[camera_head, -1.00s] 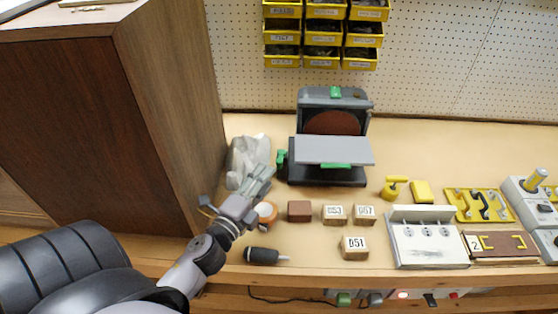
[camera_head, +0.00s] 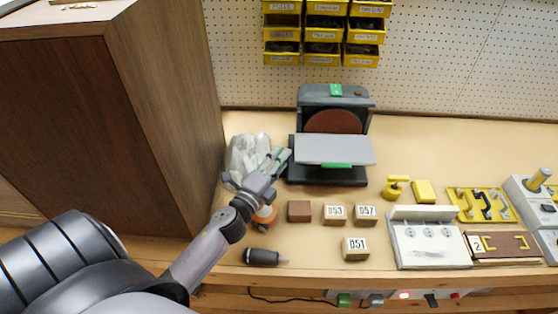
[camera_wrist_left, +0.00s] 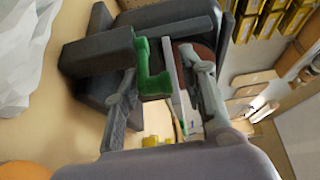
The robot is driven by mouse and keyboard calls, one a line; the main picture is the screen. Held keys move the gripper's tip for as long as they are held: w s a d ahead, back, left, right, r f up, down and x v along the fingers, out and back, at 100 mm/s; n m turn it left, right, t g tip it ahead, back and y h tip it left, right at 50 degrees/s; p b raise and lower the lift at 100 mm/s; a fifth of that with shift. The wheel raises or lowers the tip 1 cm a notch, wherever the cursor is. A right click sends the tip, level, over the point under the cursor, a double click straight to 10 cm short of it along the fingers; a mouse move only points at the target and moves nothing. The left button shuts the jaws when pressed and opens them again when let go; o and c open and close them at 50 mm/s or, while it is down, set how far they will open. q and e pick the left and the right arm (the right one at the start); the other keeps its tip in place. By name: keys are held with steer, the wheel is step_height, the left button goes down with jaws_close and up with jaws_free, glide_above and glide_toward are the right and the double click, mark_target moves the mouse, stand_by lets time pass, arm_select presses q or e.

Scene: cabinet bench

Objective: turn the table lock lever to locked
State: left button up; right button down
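The disc sander stands at the back of the bench, with a grey tilting table (camera_head: 335,149) in front of its brown disc (camera_head: 333,121). The green table lock lever (camera_wrist_left: 152,72) shows in the left wrist view at the sander's side; in the head view my gripper hides it. My left gripper (camera_head: 279,160) reaches the sander's left side. In the left wrist view its two fingers (camera_wrist_left: 163,68) are apart, with the lever between them. The lever seems nearer the left finger; I cannot tell whether they touch. My right gripper is not in view.
A crumpled whitish bag (camera_head: 247,153) lies left of my gripper. An orange round object (camera_head: 265,217), a dark-handled tool (camera_head: 262,257) and several wooden blocks (camera_head: 299,211) lie in front. A tall brown cabinet (camera_head: 165,110) bounds the left.

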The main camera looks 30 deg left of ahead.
arm_select(q)
steer(key=shift+w+r, duration=0.1)
steer(key=shift+r, duration=0.05)
jaws_close()
steer(key=shift+w+d+r+n+y, duration=0.15)
steer(key=shift+n+y, duration=0.2)
steer(key=shift+y, duration=0.2)
steer(key=shift+w+d+n+y, duration=0.1)
steer(key=shift+n+y, duration=0.25)
steer(key=shift+y, duration=0.2)
steer(key=shift+a, duration=0.1)
steer(key=shift+c, duration=0.2)
jaws_free()
steer(key=shift+s, duration=0.1)
steer(key=shift+o, duration=0.2)
steer(key=shift+f, duration=0.2)
steer(key=shift+s, duration=0.1)
